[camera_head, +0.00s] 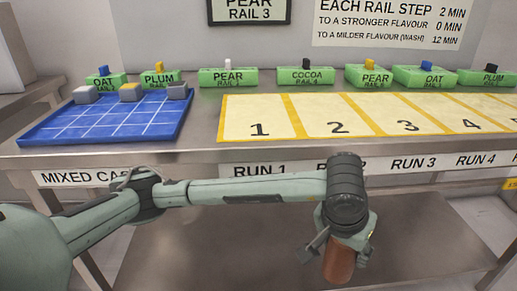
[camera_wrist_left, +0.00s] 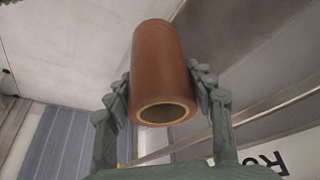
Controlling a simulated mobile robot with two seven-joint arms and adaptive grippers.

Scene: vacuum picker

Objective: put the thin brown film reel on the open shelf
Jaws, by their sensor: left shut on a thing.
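The thin brown film reel (camera_head: 339,264) is a brown roll with a hollow core, held below the bench's front edge in the head view. In the left wrist view the reel (camera_wrist_left: 158,65) stands between the two fingers, its open end toward the camera. My left gripper (camera_head: 340,240) is shut on the reel; its fingers (camera_wrist_left: 162,85) press on both sides. An open lower shelf (camera_head: 230,255) runs under the bench, behind and below my left arm. I cannot tell the reel's exact height above that shelf. My right gripper is not in view.
The bench top above holds a blue gridded tray (camera_head: 95,128) with several small blocks, a yellow numbered mat (camera_head: 370,115), and a row of green labelled blocks (camera_head: 228,77). The bench's front edge (camera_head: 130,175) overhangs the shelf. The visible lower shelf looks bare.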

